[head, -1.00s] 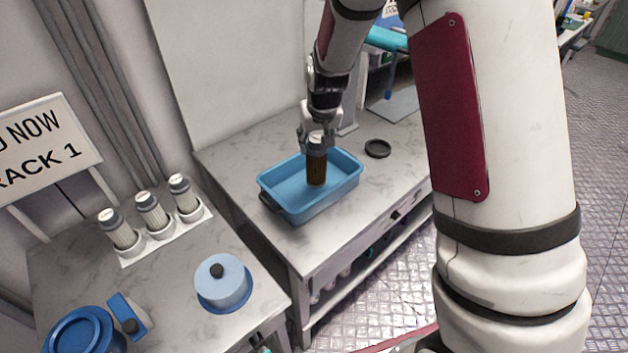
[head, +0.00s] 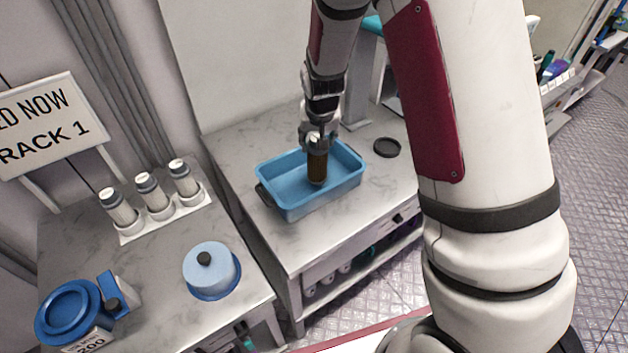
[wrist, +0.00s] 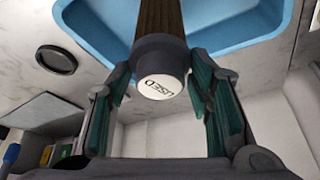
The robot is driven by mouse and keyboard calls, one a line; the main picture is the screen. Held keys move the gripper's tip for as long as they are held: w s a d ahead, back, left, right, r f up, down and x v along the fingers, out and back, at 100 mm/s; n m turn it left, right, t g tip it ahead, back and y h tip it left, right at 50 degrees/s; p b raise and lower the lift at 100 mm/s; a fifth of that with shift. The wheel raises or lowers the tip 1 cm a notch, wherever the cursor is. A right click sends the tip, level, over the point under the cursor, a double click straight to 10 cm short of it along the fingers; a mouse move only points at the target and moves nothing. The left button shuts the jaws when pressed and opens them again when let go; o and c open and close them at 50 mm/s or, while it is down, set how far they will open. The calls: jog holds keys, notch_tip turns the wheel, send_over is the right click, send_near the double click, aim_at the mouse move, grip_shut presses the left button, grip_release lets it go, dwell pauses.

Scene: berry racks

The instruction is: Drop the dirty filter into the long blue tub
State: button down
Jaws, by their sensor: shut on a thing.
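The dirty filter (head: 317,166) is a brown cylinder with a grey cap. It hangs upright over the inside of the long blue tub (head: 330,198), its lower end at or close to the tub floor; I cannot tell whether it touches. My gripper (head: 318,138) is shut on the filter's capped top, above the tub.
A black ring-like lid (head: 387,147) lies on the counter right of the tub. On the left table several pale filters (head: 148,192) stand in a white holder, near a light blue lidded pot (head: 210,268) and a blue-lidded container (head: 68,315). A sign reads "RACK 1" (head: 45,125).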

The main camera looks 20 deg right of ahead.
jog(key=shift+f, duration=0.8)
jog(key=c, duration=0.7)
grip_release()
jog(key=shift+r, duration=0.15)
jog(key=v, duration=1.2)
